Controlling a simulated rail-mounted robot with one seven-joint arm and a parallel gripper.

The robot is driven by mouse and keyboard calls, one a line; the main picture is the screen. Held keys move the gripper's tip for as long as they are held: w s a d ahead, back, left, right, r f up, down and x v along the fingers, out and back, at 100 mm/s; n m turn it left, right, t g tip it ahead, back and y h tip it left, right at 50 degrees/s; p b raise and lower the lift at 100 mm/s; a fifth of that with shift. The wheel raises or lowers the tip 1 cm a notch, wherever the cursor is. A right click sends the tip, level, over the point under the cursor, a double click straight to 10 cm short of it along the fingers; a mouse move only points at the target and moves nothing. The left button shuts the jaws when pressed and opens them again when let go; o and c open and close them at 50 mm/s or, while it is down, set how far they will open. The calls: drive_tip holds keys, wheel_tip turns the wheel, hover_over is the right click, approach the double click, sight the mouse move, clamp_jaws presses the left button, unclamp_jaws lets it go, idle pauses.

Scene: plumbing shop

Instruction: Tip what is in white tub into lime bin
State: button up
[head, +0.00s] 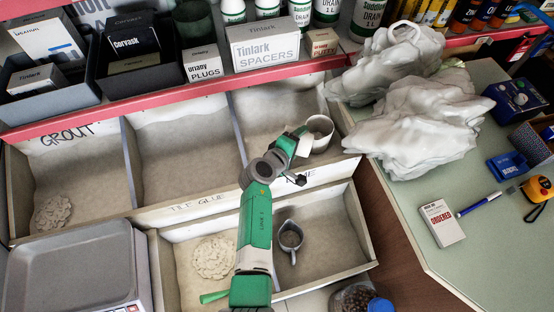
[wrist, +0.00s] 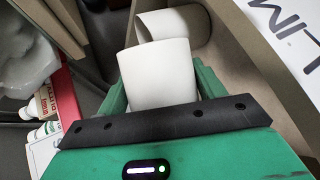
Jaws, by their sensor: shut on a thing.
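My gripper (head: 291,146) is shut on a white slab-like part (wrist: 158,75) of the white tub (head: 321,139). The round body of the tub (wrist: 172,26) shows just beyond the fingers in the wrist view. In the head view the tub is about upright, mouth up, over or in the upper right compartment (head: 262,118). Its inside looks pale; I cannot tell the contents or whether its base touches anything. A board with the word LIME (head: 318,171) runs below that compartment, partly hidden by my arm. The label also shows in the wrist view (wrist: 292,40).
A red shelf edge (head: 150,97) with boxes stands behind. White plastic bags (head: 420,125) lie on the right counter.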

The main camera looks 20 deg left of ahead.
drive_tip(key=shift+w+a+r, duration=0.15)
drive_tip(key=shift+w+a, duration=0.05)
drive_tip(key=shift+a, duration=0.05)
drive_tip(key=shift+s+d, duration=0.1)
drive_tip(key=shift+s, duration=0.1)
drive_tip(key=shift+w+a+r+n+h, duration=0.1)
drive_tip(key=shift+w+a+n+h, duration=0.05)
drive_tip(key=shift+a+n+h, duration=0.15)
drive_tip(key=shift+s+d, duration=0.15)
drive_tip(key=shift+s, duration=0.05)
drive_tip(key=shift+w+r, duration=0.15)
drive_tip(key=shift+w, duration=0.05)
drive_tip(key=shift+s+n+t, duration=0.2)
drive_tip(key=shift+n+t, duration=0.1)
drive_tip(key=shift+w+a+r+h, duration=0.15)
drive_tip(key=shift+a+h, duration=0.15)
drive_tip(key=shift+d, duration=0.1)
